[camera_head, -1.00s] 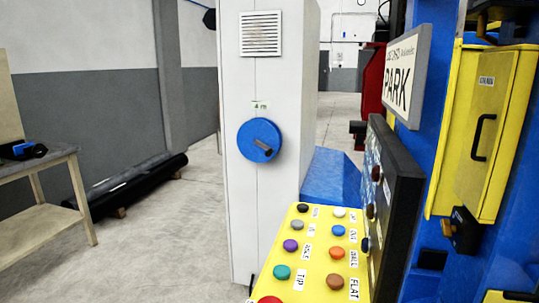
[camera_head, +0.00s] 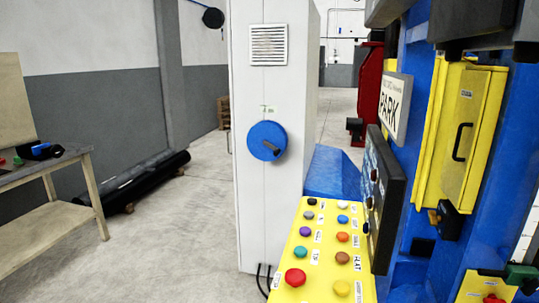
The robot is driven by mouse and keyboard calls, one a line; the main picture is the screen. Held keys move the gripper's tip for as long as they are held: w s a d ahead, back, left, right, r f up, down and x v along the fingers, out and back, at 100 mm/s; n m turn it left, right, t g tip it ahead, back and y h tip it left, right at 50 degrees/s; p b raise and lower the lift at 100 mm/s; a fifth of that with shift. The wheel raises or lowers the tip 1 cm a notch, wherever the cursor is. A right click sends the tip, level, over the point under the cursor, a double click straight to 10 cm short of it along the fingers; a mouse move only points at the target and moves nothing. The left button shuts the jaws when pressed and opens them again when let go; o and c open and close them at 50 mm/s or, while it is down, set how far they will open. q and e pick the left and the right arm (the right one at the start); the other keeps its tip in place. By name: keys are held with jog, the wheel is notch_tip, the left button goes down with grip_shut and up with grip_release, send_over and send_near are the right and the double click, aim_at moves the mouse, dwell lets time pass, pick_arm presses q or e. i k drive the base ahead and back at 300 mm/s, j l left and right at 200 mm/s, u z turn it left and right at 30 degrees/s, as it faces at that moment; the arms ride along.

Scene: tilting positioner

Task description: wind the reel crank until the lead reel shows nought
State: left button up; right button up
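The reel crank is a blue disc (camera_head: 267,141) with a dark handle (camera_head: 272,150) on the front of a tall white cabinet (camera_head: 272,215). The handle points to the lower right of the disc. A small label with green marking (camera_head: 267,109) sits just above the disc; its reading is too small to tell for sure. Neither of my grippers is in view, and nothing touches the crank.
A yellow button panel (camera_head: 285,265) with several coloured buttons stands in front of the cabinet at right. A dark panel, a PARK sign (camera_head: 394,106) and blue machinery fill the right. A wooden bench (camera_head: 50,180) stands left. The floor (camera_head: 180,245) between is clear.

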aim_at(277, 150)
jog(key=j, duration=0.45)
jog(key=i+j, duration=0.1)
jog(key=j, duration=0.4)
jog(key=i+j, duration=0.25)
jog(key=j, duration=0.15)
jog(key=i+j, duration=0.2)
jog(key=j, duration=0.25)
jog(key=i+j, duration=0.1)
jog(key=i, duration=1.2)
